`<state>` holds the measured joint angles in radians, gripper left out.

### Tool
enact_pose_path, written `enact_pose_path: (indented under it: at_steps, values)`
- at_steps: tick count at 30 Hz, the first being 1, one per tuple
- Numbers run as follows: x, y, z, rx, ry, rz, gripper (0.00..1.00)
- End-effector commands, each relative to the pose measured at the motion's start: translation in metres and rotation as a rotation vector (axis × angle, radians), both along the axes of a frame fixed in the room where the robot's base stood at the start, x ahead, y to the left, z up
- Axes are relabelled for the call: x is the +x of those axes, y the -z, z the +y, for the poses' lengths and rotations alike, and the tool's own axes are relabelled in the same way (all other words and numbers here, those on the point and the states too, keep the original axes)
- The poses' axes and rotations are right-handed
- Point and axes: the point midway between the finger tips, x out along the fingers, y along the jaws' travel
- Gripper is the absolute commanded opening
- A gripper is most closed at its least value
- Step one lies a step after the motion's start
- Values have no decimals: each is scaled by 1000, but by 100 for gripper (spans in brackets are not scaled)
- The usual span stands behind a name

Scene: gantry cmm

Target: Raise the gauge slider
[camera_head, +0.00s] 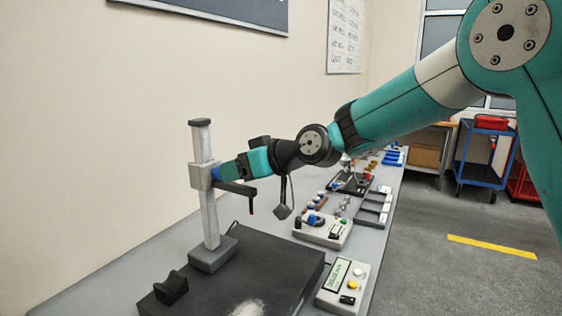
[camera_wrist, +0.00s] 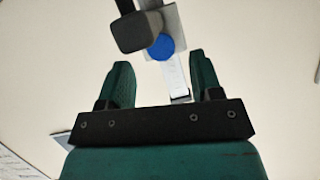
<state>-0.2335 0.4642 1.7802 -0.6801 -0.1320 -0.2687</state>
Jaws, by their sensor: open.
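The height gauge has a pale upright column (camera_head: 210,222) on a grey foot, with a dark cap on top. Its light grey slider (camera_head: 202,175) sits around the upper part of the column and carries a dark arm with a thin probe (camera_head: 240,190). A blue knob (camera_head: 216,173) is on the slider; it also shows in the wrist view (camera_wrist: 161,47). My gripper (camera_wrist: 160,60) is open, with green fingers on either side of the knob's line. The knob appears just beyond the fingertips; contact cannot be told. The column (camera_wrist: 177,77) shows behind the finger gap.
The gauge stands on a dark surface plate (camera_head: 265,262) with a small black V-shaped block (camera_head: 171,288). A readout box (camera_head: 343,285) and a control box (camera_head: 323,229) stand to the right on the grey bench. A wall is close behind the column.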

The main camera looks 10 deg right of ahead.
Motion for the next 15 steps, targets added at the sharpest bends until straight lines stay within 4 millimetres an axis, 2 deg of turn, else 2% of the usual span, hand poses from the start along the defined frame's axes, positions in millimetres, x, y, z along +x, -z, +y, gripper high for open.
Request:
enact_pose_path:
  at_steps: [3,9,15]
  values:
    - [-16,-10,-26,1,5,-3,59]
    - [-43,-29,-65,0,6,-4,59]
    - [-61,-43,-92,1,4,-1,59]
